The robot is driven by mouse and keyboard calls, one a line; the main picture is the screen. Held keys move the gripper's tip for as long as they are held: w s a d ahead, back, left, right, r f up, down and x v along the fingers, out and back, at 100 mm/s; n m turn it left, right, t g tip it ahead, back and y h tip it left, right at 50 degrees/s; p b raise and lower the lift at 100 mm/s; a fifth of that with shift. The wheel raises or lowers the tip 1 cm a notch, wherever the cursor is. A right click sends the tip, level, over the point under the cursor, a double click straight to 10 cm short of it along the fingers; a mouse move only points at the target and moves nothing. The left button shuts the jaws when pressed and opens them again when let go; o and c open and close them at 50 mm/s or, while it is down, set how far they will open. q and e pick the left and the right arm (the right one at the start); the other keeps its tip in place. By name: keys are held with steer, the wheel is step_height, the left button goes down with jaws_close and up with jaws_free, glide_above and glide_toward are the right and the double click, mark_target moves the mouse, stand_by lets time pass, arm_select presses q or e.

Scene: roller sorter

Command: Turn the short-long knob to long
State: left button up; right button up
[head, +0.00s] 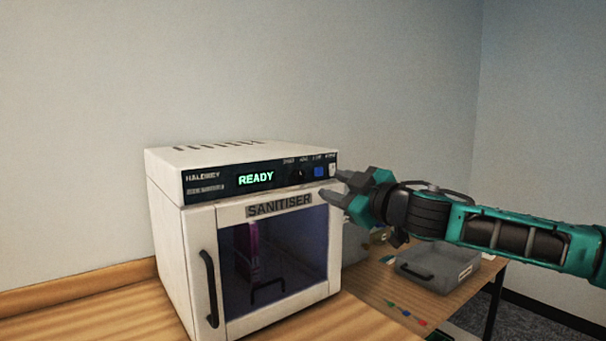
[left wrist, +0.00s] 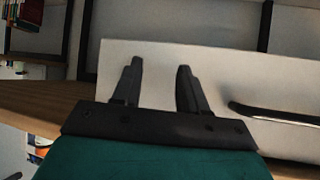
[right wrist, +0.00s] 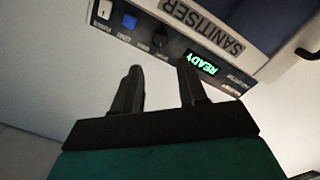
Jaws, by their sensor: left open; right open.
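The white sanitiser (head: 170,215) stands on a wooden counter, its display reading READY. The small dark short-long knob (head: 301,175) sits on the black front panel, right of the display. In the right wrist view the knob (right wrist: 160,40) lies just beyond the gap between the fingertips. Its pointer and labels are too small to read. My right gripper (head: 332,184) is open and empty, in front of the panel's right end and apart from the knob. My left gripper (left wrist: 160,66) is open and empty in the left wrist view; it is outside the head view.
A blue button (head: 320,171) and a white switch (right wrist: 105,10) sit beside the knob. The door handle (head: 208,288) sticks out at the door's left. A grey tray (head: 437,268) and small coloured items lie on a table to the right. The counter's front left is clear.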

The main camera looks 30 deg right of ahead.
mark_target(301, 176)
steer(key=w+p, duration=0.1)
steer(key=w, duration=0.2)
steer(key=w+p, duration=0.1)
steer(key=w, duration=0.3)
steer(key=w+p, duration=0.1)
steer(key=w, duration=0.2)
steer(key=shift+w+a, duration=0.25)
steer(key=shift+w, duration=0.15)
steer(key=c, duration=0.8)
